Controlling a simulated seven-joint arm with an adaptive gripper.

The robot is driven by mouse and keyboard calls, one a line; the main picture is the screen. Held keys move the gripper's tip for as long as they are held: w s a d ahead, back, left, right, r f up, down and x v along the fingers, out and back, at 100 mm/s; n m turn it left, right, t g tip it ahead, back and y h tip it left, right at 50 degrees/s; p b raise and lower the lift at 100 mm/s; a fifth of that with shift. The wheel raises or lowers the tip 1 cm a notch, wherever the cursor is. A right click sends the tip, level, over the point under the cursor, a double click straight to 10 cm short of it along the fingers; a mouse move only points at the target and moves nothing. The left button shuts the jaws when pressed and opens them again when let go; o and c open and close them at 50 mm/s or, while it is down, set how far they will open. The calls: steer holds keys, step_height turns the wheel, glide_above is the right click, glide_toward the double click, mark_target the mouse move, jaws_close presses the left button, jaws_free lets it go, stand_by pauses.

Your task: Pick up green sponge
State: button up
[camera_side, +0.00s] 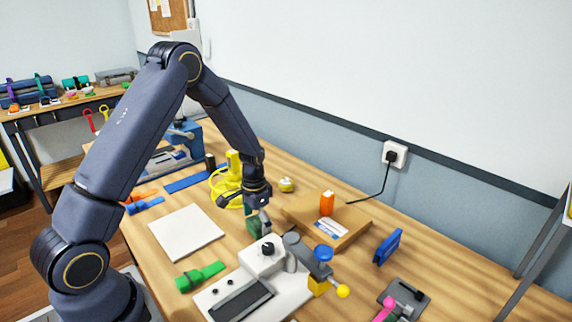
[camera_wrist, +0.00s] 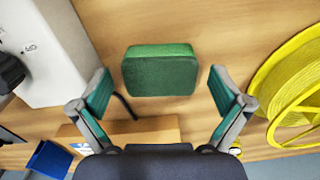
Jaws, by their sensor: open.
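The green sponge (camera_wrist: 160,70) is a rounded block on the wooden table, centred in the wrist view. In the side view the sponge (camera_side: 254,228) shows as a small dark green shape, partly covered by my gripper. My gripper (camera_wrist: 160,78) is open, with one teal-padded finger on each side of the sponge in the wrist view and clear gaps on both sides. In the side view my gripper (camera_side: 260,212) points down right above the sponge. I cannot tell whether the fingertips are low enough to flank it.
A grey-white machine (camera_side: 262,258) stands close in front of the sponge. A cardboard box (camera_side: 345,235) with an orange item (camera_side: 327,203) is to its right. A yellow coil (camera_wrist: 292,85) lies close by. A white board (camera_side: 187,233) and a green strap (camera_side: 201,276) lie left.

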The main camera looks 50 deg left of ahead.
steer(key=shift+f, duration=0.2)
steer(key=c, duration=0.7)
